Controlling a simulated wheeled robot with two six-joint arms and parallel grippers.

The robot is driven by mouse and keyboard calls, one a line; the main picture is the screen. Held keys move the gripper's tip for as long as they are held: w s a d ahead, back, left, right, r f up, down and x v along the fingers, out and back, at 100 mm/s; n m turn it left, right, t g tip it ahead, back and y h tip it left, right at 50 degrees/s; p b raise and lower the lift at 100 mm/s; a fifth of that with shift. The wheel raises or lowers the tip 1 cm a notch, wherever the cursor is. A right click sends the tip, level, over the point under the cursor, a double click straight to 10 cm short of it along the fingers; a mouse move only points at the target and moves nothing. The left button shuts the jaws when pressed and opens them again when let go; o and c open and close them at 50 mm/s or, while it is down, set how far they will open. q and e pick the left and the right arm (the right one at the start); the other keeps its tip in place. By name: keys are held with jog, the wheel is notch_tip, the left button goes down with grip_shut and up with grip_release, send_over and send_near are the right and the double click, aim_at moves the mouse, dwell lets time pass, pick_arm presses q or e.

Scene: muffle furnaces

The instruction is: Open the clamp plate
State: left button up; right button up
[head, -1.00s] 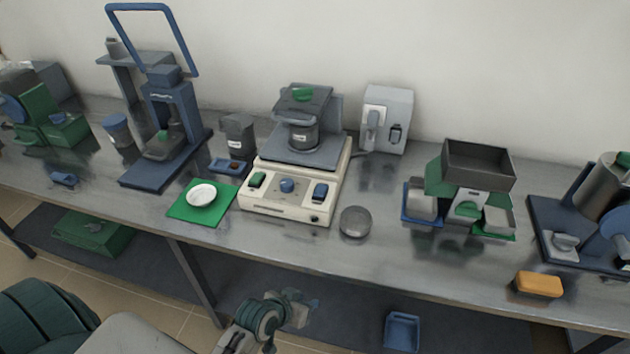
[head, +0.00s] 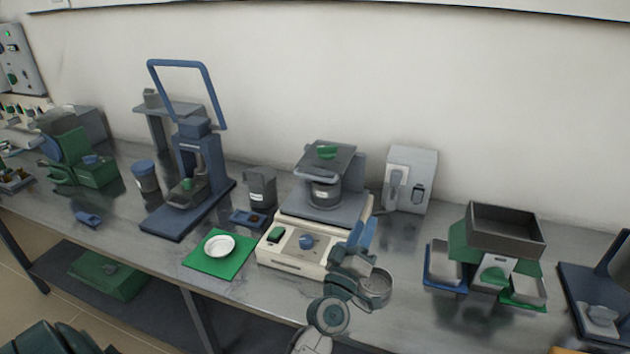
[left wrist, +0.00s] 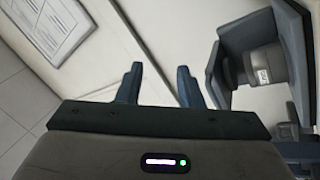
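The clamp plate (head: 325,160) is a dark grey plate with a green knob (head: 327,151). It lies flat over a dark jar (head: 324,192) on the grey platform of the cream machine (head: 292,261). My left gripper (head: 362,232) is in front of the machine's right front corner, lower than the plate and apart from it. It hides the machine's right-hand control. In the left wrist view its two fingers (left wrist: 159,82) stand apart with nothing between them. A labelled jar (left wrist: 265,66) in a grey frame shows there at the upper right. My right gripper is not in view.
A grey box (head: 410,180) stands right of the machine. A green mat (head: 213,265) with a white dish lies to the left, near a tall blue press (head: 200,160). A round grey dish (head: 377,287) is partly hidden by my arm. A hopper unit (head: 505,232) stands further right.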

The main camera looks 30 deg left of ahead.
pick_arm(q)
jog(key=w+a+r+n+g+y, duration=0.25)
jog(key=a+n+y, duration=0.25)
jog(key=n+y, duration=0.5)
jog(key=n+g+y, duration=0.4)
jog(key=n+g, duration=0.6)
send_near(316, 180)
jog(key=p+x, duration=0.3)
jog(key=x, duration=0.7)
jog(key=shift+w+a, duration=0.25)
jog(key=shift+a, duration=0.15)
